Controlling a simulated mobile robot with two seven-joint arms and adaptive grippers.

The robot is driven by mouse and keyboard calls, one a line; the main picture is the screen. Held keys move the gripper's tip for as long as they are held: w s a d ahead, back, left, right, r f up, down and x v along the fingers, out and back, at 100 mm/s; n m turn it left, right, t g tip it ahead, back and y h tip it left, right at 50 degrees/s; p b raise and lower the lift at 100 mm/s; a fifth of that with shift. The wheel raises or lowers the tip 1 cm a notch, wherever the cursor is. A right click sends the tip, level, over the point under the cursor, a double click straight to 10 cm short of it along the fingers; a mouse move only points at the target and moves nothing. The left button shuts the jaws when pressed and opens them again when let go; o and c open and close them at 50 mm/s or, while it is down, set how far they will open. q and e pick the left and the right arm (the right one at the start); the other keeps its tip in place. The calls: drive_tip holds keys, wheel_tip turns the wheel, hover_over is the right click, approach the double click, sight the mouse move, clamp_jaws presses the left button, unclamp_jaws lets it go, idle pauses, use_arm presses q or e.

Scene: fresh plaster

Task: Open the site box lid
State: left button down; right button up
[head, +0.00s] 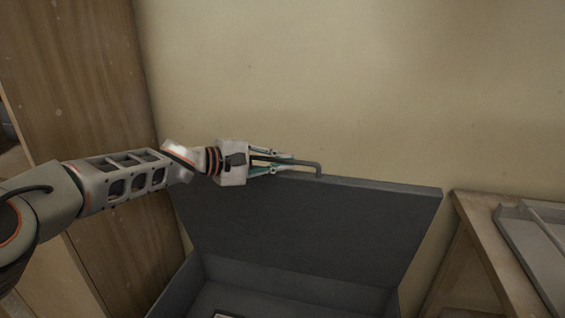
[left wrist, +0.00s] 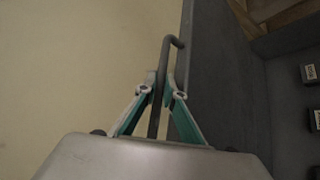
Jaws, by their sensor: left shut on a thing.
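The site box lid (head: 310,222) is a dark grey panel, raised and standing steeply open above the box (head: 290,290). It also shows in the left wrist view (left wrist: 225,85). A thin bar handle (head: 319,168) sits at the lid's upper edge. My left gripper (head: 290,163) is shut on the handle, reaching it from the left. In the left wrist view the handle (left wrist: 169,45) runs between the two fingers (left wrist: 164,90). The box's front part is cut off by the lower picture edge. My right gripper is not in view.
Small dark items with pale labels (left wrist: 309,73) lie inside the box. A wooden table (head: 485,215) with a grey tray (head: 530,240) stands to the right. A wooden panel (head: 100,100) stands on the left. A plain plaster wall (head: 340,80) is behind the lid.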

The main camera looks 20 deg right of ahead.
use_arm(q)
drive_tip(key=c, duration=2.1)
unclamp_jaws()
drive_tip(key=shift+c, duration=0.2)
drive_tip(key=shift+f, duration=0.1)
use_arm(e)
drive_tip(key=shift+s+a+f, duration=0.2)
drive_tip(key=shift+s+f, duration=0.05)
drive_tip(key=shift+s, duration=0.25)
use_arm(q)
drive_tip(key=shift+a, duration=0.1)
drive_tip(key=v, duration=1.1)
drive_tip(key=shift+a, duration=0.35)
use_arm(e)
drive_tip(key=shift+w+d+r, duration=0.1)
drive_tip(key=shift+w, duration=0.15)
use_arm(q)
drive_tip(key=shift+s, duration=0.1)
